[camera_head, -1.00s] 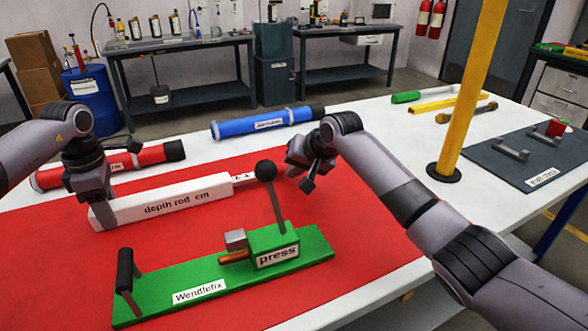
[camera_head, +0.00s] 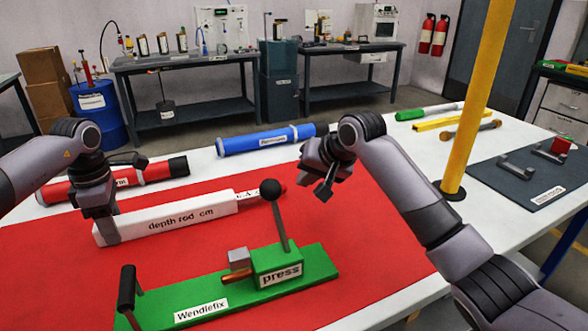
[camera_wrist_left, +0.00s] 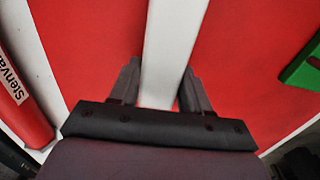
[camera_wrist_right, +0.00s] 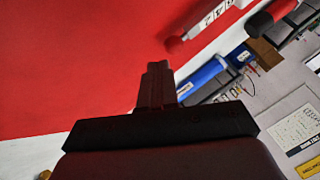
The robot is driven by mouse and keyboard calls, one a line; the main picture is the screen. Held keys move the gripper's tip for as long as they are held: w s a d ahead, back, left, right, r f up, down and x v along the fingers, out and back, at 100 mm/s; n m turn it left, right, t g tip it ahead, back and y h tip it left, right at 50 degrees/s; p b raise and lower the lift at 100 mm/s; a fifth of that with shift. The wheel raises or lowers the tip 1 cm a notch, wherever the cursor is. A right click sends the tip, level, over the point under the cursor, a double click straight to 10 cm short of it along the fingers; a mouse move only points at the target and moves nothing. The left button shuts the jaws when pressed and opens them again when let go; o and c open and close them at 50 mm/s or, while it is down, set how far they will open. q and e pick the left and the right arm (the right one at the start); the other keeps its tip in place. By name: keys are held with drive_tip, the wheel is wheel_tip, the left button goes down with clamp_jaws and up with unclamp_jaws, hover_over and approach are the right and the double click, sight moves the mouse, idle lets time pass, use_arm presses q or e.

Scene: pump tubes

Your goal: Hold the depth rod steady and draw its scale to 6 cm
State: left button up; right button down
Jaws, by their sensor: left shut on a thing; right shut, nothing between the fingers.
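The depth rod (camera_head: 170,221) is a long white bar lying on the red mat. Its numbered scale (camera_head: 247,196) shows at the right end, with a red tip (camera_head: 281,188) beyond; the press lever partly covers this end. I cannot read its marks clearly. My left gripper (camera_head: 104,226) is shut on the rod's left end; in the left wrist view the fingers (camera_wrist_left: 160,78) lie either side of the white bar (camera_wrist_left: 172,40). My right gripper (camera_head: 323,190) is shut and empty, right of the red tip and apart from it. The tip also shows in the right wrist view (camera_wrist_right: 174,44).
The green press (camera_head: 215,298) with its black-balled lever (camera_head: 271,189) stands in front of the rod. A red tube (camera_head: 150,172) and a blue tube (camera_head: 262,139) lie behind. A yellow post (camera_head: 478,100) stands at right. The red mat (camera_head: 370,240) right of the press is clear.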

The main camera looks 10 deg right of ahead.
drive_tip(key=shift+v, duration=2.05)
use_arm(q)
drive_tip(key=o, duration=1.4)
drive_tip(key=shift+r, duration=0.1)
